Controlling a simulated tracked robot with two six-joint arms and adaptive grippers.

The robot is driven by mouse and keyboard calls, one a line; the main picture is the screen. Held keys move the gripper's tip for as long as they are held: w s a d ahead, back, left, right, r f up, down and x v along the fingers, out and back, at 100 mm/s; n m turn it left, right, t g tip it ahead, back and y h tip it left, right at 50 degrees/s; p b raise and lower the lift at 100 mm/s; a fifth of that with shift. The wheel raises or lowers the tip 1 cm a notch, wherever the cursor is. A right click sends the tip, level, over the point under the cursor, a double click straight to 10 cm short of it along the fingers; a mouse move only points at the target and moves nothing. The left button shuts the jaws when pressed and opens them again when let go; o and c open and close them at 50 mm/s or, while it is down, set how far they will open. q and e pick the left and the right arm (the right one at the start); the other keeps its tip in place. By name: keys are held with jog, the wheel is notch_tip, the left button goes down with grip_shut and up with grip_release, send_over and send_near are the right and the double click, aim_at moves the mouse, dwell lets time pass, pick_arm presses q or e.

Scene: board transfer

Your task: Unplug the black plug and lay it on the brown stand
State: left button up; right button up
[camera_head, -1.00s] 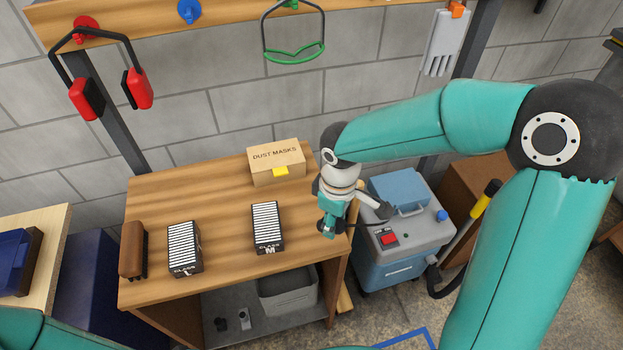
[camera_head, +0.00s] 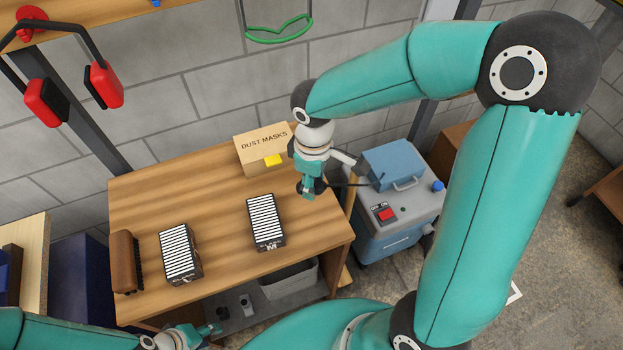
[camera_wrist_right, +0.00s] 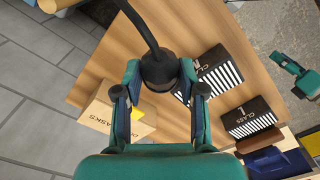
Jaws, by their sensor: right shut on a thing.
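My right gripper (camera_head: 306,190) is over the right end of the brown wooden bench, which I take to be the brown stand (camera_head: 215,215). In the right wrist view its fingers are closed on the black plug (camera_wrist_right: 158,72). A black cable (camera_wrist_right: 140,25) leads from the plug; in the head view it runs to the grey machine (camera_head: 405,215). I cannot tell whether the plug touches the bench top. My left gripper (camera_head: 208,329) is low at the bench's front; its finger opening is too small to judge.
Two striped filter blocks (camera_head: 180,252) (camera_head: 265,222), a brown brush (camera_head: 124,262) and a dust mask box (camera_head: 263,148) stand on the bench. The grey machine with a blue case (camera_head: 398,163) stands to its right. Bare wood lies between the box and filters.

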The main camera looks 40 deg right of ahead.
jog(key=shift+f+b, duration=3.35)
jog(key=shift+f, duration=0.2)
jog(key=o, duration=1.2)
jog(key=shift+r, duration=0.15)
notch_tip(320, 180, up, 12)
jog(key=shift+f, duration=0.15)
